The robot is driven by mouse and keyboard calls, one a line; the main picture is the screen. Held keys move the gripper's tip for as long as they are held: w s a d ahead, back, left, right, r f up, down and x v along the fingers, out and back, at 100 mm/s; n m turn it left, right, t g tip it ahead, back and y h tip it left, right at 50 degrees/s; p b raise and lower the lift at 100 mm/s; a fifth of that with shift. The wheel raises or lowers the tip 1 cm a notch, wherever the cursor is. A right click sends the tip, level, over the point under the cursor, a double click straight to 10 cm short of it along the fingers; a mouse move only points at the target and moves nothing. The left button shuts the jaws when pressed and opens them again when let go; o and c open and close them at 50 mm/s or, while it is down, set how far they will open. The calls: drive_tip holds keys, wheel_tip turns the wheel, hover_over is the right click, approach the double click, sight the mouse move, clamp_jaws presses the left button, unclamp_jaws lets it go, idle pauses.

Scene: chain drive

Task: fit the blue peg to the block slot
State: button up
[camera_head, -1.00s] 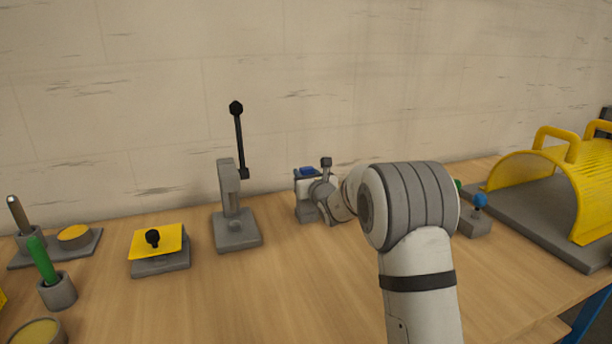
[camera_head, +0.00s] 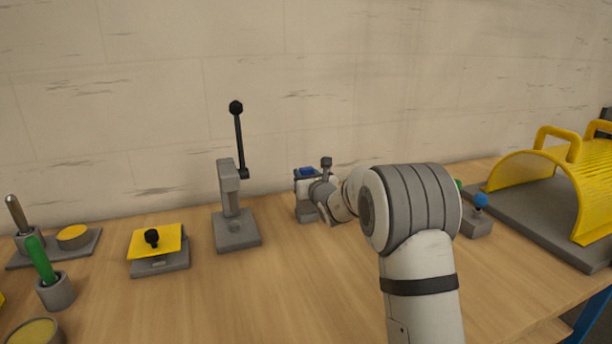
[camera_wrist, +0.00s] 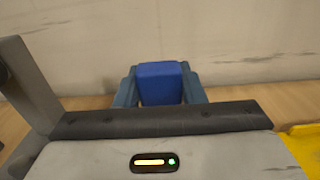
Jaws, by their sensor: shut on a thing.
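The blue peg (camera_head: 306,171) shows as a small blue top at the far side of the table, beyond my arm. In the wrist view the blue peg (camera_wrist: 160,82) is upright between two blue-grey fingers. My gripper (camera_wrist: 160,92) is shut on it. In the head view my gripper (camera_head: 309,180) is partly hidden by my wrist. A grey block-like part (camera_head: 306,213) shows directly below the peg and gripper. The slot itself is hidden, so I cannot tell how far the peg is in it.
A grey stand with a black lever (camera_head: 235,230) is to the left of my gripper. A yellow plate with a black knob (camera_head: 157,240) lies further left. A blue-knobbed grey fixture (camera_head: 478,222) and a yellow guard (camera_head: 570,190) are on the right. The front middle of the table is clear.

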drive_tip(key=shift+f+b, duration=2.2)
drive_tip(key=shift+f, duration=0.3)
drive_tip(key=o, duration=1.1)
drive_tip(key=shift+p+v, duration=0.3)
drive_tip(key=shift+v, duration=3.65)
